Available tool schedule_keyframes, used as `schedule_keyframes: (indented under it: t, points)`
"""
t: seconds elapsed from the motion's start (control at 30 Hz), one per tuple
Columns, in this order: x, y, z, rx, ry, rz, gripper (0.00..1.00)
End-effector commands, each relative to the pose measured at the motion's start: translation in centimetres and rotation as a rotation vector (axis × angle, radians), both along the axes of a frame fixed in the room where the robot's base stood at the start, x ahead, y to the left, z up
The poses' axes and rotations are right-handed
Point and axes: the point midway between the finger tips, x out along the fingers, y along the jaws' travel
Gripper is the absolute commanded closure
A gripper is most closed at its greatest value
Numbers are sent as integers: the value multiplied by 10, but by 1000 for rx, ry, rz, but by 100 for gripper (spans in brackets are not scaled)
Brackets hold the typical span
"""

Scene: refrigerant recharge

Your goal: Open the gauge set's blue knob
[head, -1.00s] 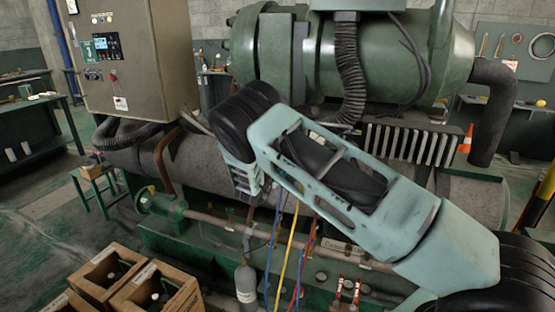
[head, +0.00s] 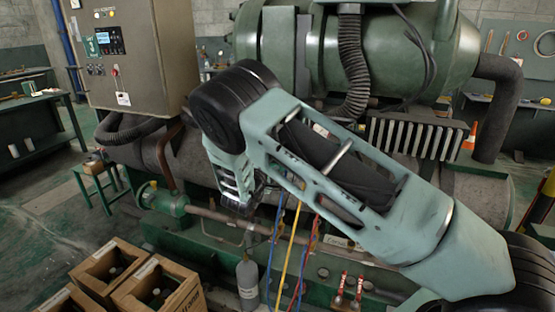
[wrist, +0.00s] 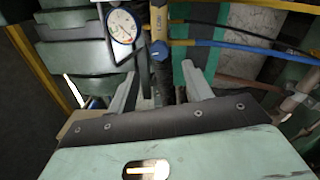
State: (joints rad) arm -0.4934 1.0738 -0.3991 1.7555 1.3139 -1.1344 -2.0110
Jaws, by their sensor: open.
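In the wrist view the blue knob (wrist: 159,50) shows just beyond my fingertips, roughly midway between them. A round white-faced gauge (wrist: 123,26) of the gauge set sits to its left. My gripper (wrist: 164,76) is open, with one finger on each side and nothing between them. I cannot see contact with the knob. In the head view my arm hides the knob and gauges. My gripper (head: 236,190) shows there only in part, below the wrist. A blue hose (head: 272,250), a yellow hose (head: 289,262) and a red hose (head: 309,250) hang below it.
A grey cylinder (head: 247,284) stands below the arm near the hoses. Cardboard boxes (head: 155,296) holding bottles stand at the lower left. The large green vessel (head: 400,50) and grey control cabinet (head: 135,60) are behind. Blue and yellow hoses cross the right of the wrist view.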

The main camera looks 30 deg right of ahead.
Motion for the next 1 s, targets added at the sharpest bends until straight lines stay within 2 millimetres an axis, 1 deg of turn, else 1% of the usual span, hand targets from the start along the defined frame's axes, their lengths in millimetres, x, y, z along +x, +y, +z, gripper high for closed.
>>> schedule_keyframes:
  t: [0.03,0.2,0.4,0.6,1.0]
  points:
    - [-8,11,-3,1,1,4,50]
    - [-32,42,-2,1,0,3,50]
    - [-53,69,-1,1,0,3,50]
    - [-62,81,0,0,0,1,50]
    - [-63,81,0,0,1,1,50]
